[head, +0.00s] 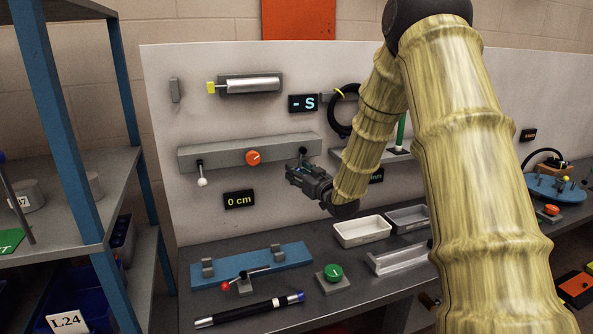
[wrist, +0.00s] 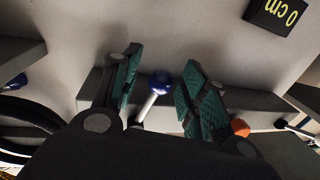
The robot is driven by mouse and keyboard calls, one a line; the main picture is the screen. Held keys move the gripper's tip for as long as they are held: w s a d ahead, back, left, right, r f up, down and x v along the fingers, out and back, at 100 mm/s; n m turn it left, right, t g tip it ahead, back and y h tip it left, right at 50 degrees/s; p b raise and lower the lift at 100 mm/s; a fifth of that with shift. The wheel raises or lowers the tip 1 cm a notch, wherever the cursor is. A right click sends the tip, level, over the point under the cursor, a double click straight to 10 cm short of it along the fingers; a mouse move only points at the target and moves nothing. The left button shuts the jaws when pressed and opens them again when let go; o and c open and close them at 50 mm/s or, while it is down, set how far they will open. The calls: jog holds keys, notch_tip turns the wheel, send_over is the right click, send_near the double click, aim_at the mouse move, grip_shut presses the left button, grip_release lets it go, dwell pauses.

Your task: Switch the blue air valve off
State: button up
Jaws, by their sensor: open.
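The blue air valve is a lever with a blue ball knob (wrist: 161,82) on a pale metal stem, seen in the wrist view. It is mounted on a grey wall bar, which the head view shows as a long manifold (head: 225,152). My gripper (head: 296,177) is at the right end of this bar in the head view and hides the blue knob there. In the wrist view my gripper (wrist: 160,66) is open, with one green-padded finger on each side of the knob. A gap shows on both sides of the knob.
On the same bar are an orange knob (head: 253,158) and a white-knobbed lever (head: 202,181). A "0 cm" display (head: 239,200) hangs below. A black hose (head: 340,112) is to the right. A white tray (head: 362,232) and green button (head: 332,272) are on the bench below.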

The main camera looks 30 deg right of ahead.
jog(key=shift+w, duration=0.3)
jog(key=shift+c, duration=0.4)
grip_shut()
jog(key=shift+d+f+n+b, duration=0.15)
jog(key=shift+d+n+b, duration=0.2)
jog(key=shift+n, duration=0.15)
jog(key=shift+s+d+n+g+b, duration=0.2)
jog(key=shift+d+n+g+b, duration=0.25)
jog(key=shift+n, duration=0.45)
jog(key=shift+o, duration=0.4)
grip_release()
jog(key=shift+d, duration=0.1)
